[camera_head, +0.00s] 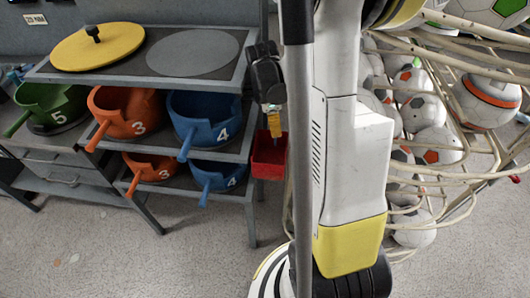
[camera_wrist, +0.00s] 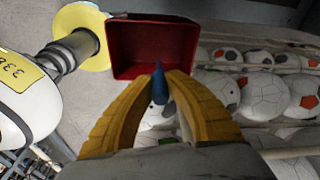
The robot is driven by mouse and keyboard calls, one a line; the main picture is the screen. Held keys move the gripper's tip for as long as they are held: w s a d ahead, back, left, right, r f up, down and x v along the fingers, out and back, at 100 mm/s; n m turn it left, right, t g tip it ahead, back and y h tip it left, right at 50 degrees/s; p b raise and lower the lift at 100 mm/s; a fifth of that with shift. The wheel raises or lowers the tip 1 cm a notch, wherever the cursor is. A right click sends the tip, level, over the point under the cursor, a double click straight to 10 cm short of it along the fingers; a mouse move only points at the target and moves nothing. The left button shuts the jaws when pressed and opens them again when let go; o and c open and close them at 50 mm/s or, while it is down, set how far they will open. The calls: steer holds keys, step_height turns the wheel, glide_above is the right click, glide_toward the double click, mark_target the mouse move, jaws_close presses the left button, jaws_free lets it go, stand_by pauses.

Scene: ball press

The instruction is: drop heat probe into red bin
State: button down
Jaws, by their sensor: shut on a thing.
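The red bin (camera_head: 268,169) is at the right side of the shelf rack, open at the top. It also shows in the wrist view (camera_wrist: 121,48), beyond the fingertips, and its visible inside looks empty. My gripper (camera_head: 275,130) points down, with its yellow fingers just above the bin in the head view. In the wrist view, the fingers (camera_wrist: 161,78) are shut on a slim blue thing (camera_wrist: 160,86), seemingly the heat probe. Its tip overlaps the bin's near edge in the picture. I cannot tell whether it is inside the rim. The probe is not clear in the head view.
The shelf rack (camera_head: 205,143) holds numbered orange and blue pots, with a yellow disc (camera_head: 98,46) on top. A wire rack of balls (camera_head: 423,115) stands at the right. My arm hides the middle.

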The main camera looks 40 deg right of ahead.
mark_target(275, 145)
steer(key=shift+s+f+b, duration=0.1)
steer(key=shift+f+b, duration=1.8)
steer(key=shift+f, duration=0.85)
steer(key=c, duration=1.4)
jaws_free()
steer(key=shift+r, duration=0.15)
